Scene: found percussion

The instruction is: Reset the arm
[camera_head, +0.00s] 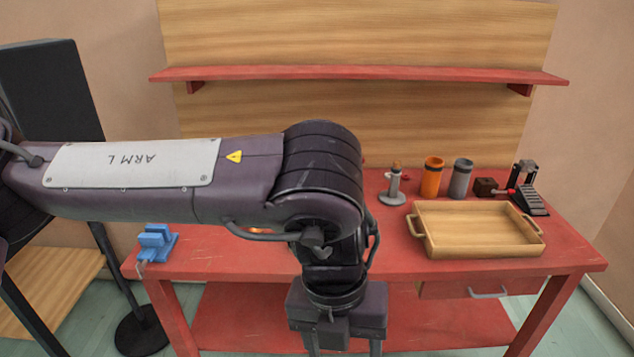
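My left arm, marked "ARM L", comes in from the left and bends down in front of the red workbench (210,259). My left gripper (341,348) points down at the bottom of the view, in front of the bench's front edge. Its two fingers stand well apart with nothing seen between them; their tips are cut off by the picture's lower edge. My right arm and gripper are not in view.
On the bench stand a wooden tray (476,246), an orange cylinder (432,178), a grey cylinder (461,180), a grey stand (393,187), a black pedal-like device (530,195) and a blue clamp (156,242). A red shelf (360,73) is above. My arm hides the bench's middle.

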